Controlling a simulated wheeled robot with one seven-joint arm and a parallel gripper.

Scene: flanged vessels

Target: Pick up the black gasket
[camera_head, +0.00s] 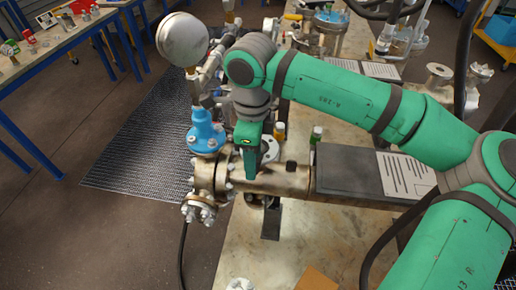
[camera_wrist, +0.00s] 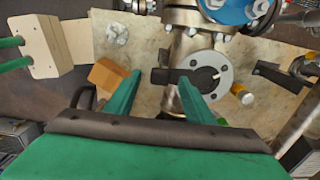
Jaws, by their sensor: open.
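I cannot pick out the black gasket for certain in either view. In the wrist view, a dark piece (camera_wrist: 163,76) shows between my fingertips, beside a grey round flange with bolt holes (camera_wrist: 221,70). Whether it is a gasket or part of the pipe's support is unclear. My gripper (camera_wrist: 160,76) is open, with its green fingers apart and nothing seen held. In the head view, my gripper (camera_head: 248,172) points down over the metal pipe (camera_head: 280,180), partly hiding the grey flange (camera_head: 270,149). A small black knob-like piece (camera_head: 291,165) shows on the pipe's right.
A blue valve part (camera_head: 206,132) and a round gauge (camera_head: 182,40) rise left of my gripper. A dark slab with a printed sheet (camera_head: 405,174) lies to the right. The near bench top (camera_head: 250,250) has bare room.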

